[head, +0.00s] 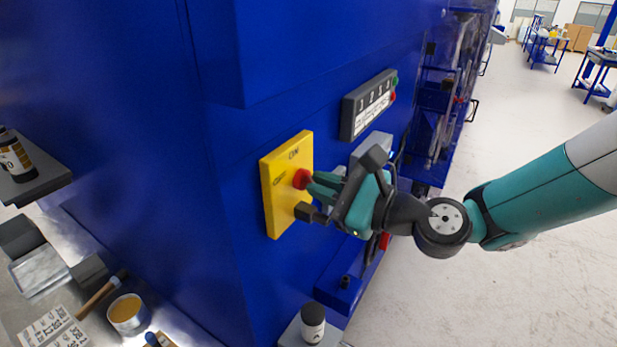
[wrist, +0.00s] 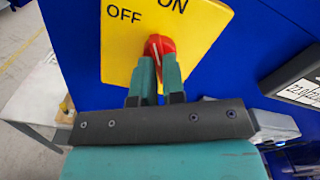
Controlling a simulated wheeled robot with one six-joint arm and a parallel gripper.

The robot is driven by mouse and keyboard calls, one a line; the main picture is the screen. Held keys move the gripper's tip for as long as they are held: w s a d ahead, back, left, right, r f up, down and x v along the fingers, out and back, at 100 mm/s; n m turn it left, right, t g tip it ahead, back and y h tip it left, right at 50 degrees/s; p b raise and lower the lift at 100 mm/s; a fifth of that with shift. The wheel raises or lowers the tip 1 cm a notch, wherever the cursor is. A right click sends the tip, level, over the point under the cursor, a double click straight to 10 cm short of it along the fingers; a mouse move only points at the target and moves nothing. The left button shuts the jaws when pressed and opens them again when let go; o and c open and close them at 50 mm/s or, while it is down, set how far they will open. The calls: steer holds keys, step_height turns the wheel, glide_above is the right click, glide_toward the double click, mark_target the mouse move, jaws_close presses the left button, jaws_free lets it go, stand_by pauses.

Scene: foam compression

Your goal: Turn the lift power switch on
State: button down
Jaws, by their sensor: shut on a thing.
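The lift power switch is a red rotary knob (head: 301,179) on a yellow plate (head: 272,212) fixed to the blue machine wall. The plate reads ON at the top and OFF to its left. In the wrist view the knob (wrist: 160,44) stands below the two words, with a pale line on its face; I cannot tell for certain which word it points to. My gripper (head: 312,182) reaches the knob from the right. Its two teal fingers (wrist: 156,76) are shut on the knob's lower part and hide some of it.
A dark panel (head: 368,104) with numbered marks and green and red buttons is up and right of the plate. A shelf with a bottle (head: 14,157) juts out at left. A bench (head: 60,300) with a tin (head: 127,313) is lower left. Open floor (head: 520,130) lies right.

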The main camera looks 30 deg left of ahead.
steer(key=m, duration=0.6)
steer(key=shift+c, duration=2.2)
jaws_free()
steer(key=d+b, duration=0.2)
steer(key=d, duration=0.5)
steer(key=shift+s, duration=0.3)
